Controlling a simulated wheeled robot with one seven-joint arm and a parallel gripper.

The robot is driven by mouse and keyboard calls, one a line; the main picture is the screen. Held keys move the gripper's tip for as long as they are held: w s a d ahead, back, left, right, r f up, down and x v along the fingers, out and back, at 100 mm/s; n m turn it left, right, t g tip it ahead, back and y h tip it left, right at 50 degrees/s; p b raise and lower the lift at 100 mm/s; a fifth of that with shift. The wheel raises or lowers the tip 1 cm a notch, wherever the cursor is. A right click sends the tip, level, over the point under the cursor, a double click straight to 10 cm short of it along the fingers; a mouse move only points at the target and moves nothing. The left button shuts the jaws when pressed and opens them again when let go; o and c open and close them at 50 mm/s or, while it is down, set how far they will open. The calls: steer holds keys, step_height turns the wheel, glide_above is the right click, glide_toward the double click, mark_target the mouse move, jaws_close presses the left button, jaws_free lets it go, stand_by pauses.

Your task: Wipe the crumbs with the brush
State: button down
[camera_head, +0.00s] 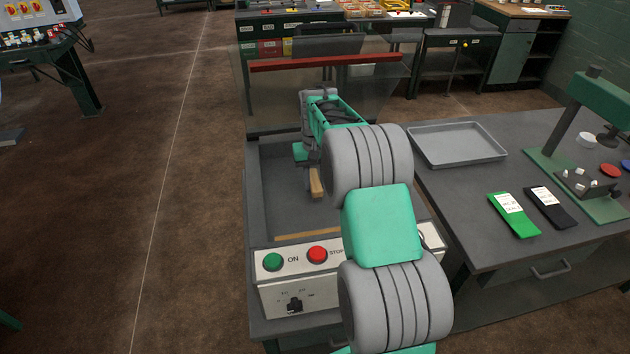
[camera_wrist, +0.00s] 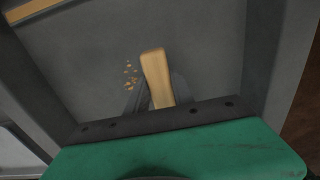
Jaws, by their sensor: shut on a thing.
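The brush shows as a pale wooden handle (camera_wrist: 157,76) in the wrist view and as a small wooden block (camera_head: 316,183) in the head view. My gripper (camera_wrist: 157,95) is shut on the brush, with dark fingers on both sides of the wood. In the head view my gripper (camera_head: 311,168) is low over the grey tray-like bed of the machine (camera_head: 275,195). Small tan crumbs (camera_wrist: 130,75) lie on the grey bed just left of the brush. The crumbs cannot be made out in the head view, and the bristles are hard to see.
A wooden strip (camera_head: 307,236) lies along the bed's front edge, above a panel with green (camera_head: 273,262) and red (camera_head: 317,254) buttons. A clear guard with a red bar (camera_head: 325,62) stands behind. The right bench holds a metal tray (camera_head: 456,145) and green pouch (camera_head: 513,215).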

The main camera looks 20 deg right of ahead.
steer(key=shift+f+b, duration=0.5)
steer(key=shift+f, duration=0.45)
steer(key=shift+d, duration=0.15)
